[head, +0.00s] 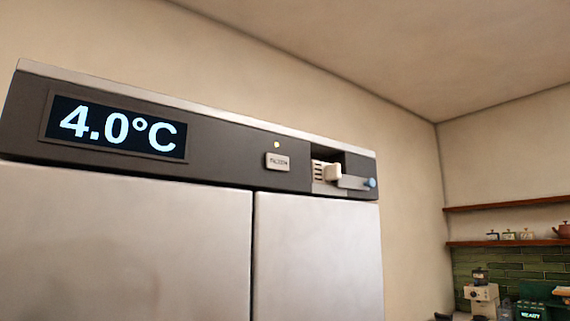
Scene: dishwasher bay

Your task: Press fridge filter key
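The fridge (215,165) has a dark panel across its top. A light grey rectangular key (278,161) sits on this panel, right of the middle. Its small lettering is too blurred to read surely. A small pale yellow light (277,145) shows just above the key. A display (118,128) at the panel's left reads 4.0°C. Neither of my grippers is in view, and nothing touches the key.
A recess at the panel's right holds a slotted vent, a cream block (332,172) and a bar with a blue knob (372,183) that sticks out. Shelves (507,243) and a coffee machine (481,298) stand far right. The space before the panel looks clear.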

